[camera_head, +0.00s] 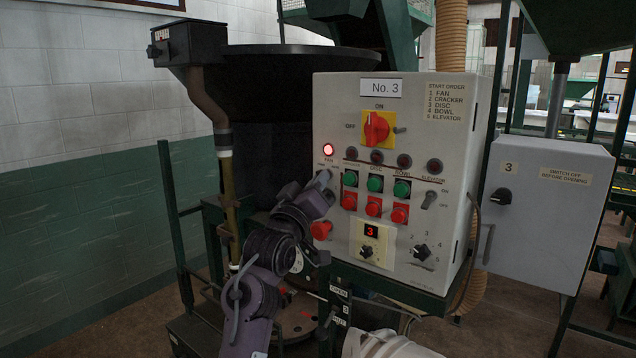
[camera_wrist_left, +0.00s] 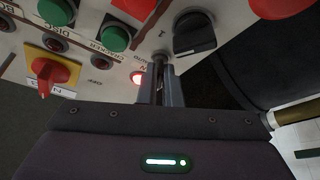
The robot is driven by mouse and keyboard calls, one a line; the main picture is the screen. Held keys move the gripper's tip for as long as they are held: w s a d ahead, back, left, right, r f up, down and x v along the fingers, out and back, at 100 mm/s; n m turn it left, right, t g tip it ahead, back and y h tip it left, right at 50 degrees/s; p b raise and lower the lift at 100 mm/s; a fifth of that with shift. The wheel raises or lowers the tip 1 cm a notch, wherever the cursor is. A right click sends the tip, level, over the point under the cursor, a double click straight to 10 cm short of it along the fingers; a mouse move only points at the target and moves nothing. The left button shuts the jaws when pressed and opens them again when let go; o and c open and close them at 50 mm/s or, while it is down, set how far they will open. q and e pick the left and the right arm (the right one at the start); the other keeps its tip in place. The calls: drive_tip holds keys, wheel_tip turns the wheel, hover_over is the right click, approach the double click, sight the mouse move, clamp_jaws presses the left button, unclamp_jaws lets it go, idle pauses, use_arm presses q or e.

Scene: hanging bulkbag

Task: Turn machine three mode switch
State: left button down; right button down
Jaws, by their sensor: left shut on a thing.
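The No. 3 control panel (camera_head: 458,125) is a pale box facing me, with a lit red fan lamp (camera_head: 329,149) at its left. My left gripper (camera_head: 322,180) is at the panel's left edge, just below that lamp. In the left wrist view its fingers (camera_wrist_left: 160,85) are close together, their tips at a small dark switch lever (camera_wrist_left: 160,60) by the panel face. The fingers are shut on this lever and hide most of it. A black selector knob (camera_wrist_left: 195,35) is beside the fingers. My right gripper is out of view.
A red mushroom button (camera_head: 321,230) is just below my left gripper. Green buttons (camera_head: 375,183), a red rotary main switch (camera_head: 376,128) and a numbered black dial (camera_head: 422,252) are to its right. A grey switch box (camera_head: 550,215) stands farther right.

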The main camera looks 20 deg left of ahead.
use_arm(q)
drive_tip(key=c, duration=1.6)
unclamp_jaws()
drive_tip(key=shift+s+f, duration=0.1)
drive_tip(key=b+v, duration=0.3)
drive_tip(key=v, duration=0.4)
drive_tip(key=shift+s, duration=0.25)
drive_tip(key=shift+a+f, duration=0.1)
